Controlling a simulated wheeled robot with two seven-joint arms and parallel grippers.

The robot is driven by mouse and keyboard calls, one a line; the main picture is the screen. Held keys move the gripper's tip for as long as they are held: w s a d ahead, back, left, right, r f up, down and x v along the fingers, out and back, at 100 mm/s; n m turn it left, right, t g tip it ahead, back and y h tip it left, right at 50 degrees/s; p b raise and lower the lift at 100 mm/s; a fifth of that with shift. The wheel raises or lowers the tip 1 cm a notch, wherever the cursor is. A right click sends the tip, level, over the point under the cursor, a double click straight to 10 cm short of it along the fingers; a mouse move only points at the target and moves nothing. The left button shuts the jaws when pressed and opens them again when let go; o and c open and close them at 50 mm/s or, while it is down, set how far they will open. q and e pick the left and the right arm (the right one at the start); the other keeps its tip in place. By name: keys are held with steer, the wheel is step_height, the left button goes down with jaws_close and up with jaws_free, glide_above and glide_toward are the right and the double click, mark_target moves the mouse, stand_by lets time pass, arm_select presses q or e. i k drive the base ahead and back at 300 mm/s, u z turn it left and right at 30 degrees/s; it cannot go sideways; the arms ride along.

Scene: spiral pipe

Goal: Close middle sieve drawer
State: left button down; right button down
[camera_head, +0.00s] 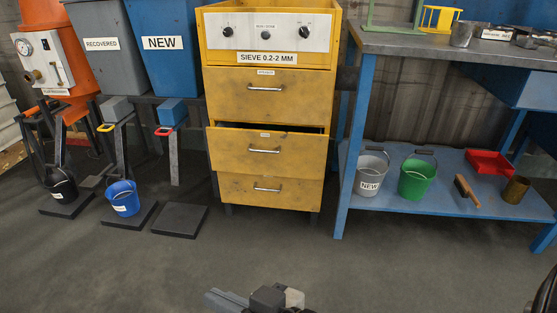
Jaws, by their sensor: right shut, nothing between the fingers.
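The yellow sieve cabinet (333,40) stands at the back centre, labelled "SIEVE 0.2-2 MM". Its middle drawer (225,150) is pulled partly out, with a dark gap along its top edge and a metal handle (264,151) on its front. The upper drawer (225,95) and the lower drawer (235,190) look flush with the cabinet. My right gripper (226,299) is low at the bottom centre, shut and empty, well in front of the cabinet and apart from it. My left gripper is out of view.
A blue workbench (352,150) stands right of the cabinet, with a grey bucket (370,178) and a green bucket (415,182) on its lower shelf. Blue and grey bins and a blue bucket (122,200) are at left. The floor (300,255) before the cabinet is clear.

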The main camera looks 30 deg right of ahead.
mark_target(234, 147)
steer(key=u, duration=0.35)
steer(key=k, duration=0.65)
steer(key=z, duration=0.75)
steer(key=i, duration=1.85)
steer(key=u, duration=0.2)
